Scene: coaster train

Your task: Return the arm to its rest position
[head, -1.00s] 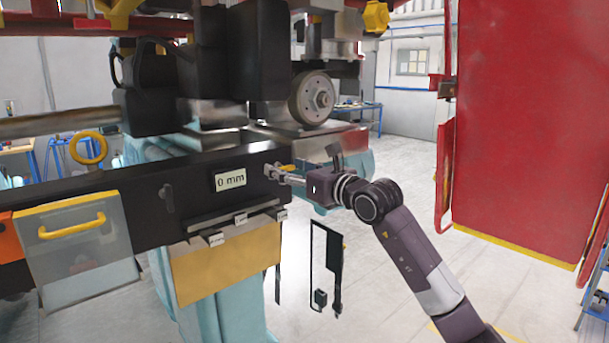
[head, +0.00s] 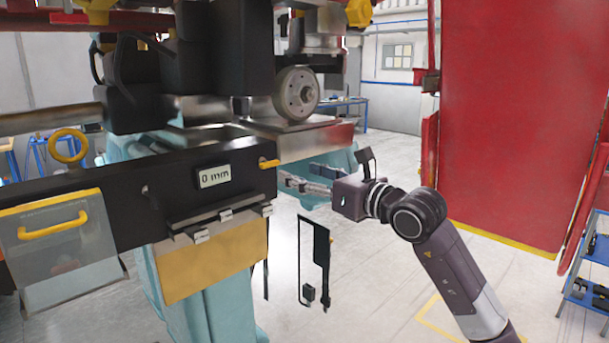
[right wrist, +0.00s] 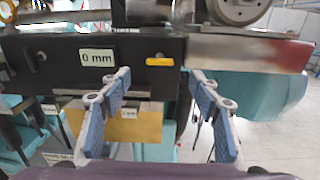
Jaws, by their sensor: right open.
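My right gripper (head: 300,178) is in the middle of the head view, just right of the black panel (head: 110,200) of the machine. In the right wrist view its two blue-grey fingers (right wrist: 158,108) are spread apart with nothing between them. A short yellow lever (head: 269,163) sticks out at the right end of the panel, and it also shows in the right wrist view (right wrist: 160,61). The fingers are clear of the lever. The panel's display (head: 215,176) reads 0 mm. My left gripper is not in view.
A grey wheel (head: 297,94) sits above the panel on the teal machine. A red panel (head: 515,110) stands at the right, with a blue shelf (head: 585,270) beside it. Open floor (head: 390,290) lies around my right arm. A clear cover with a yellow handle (head: 52,225) hangs at the left.

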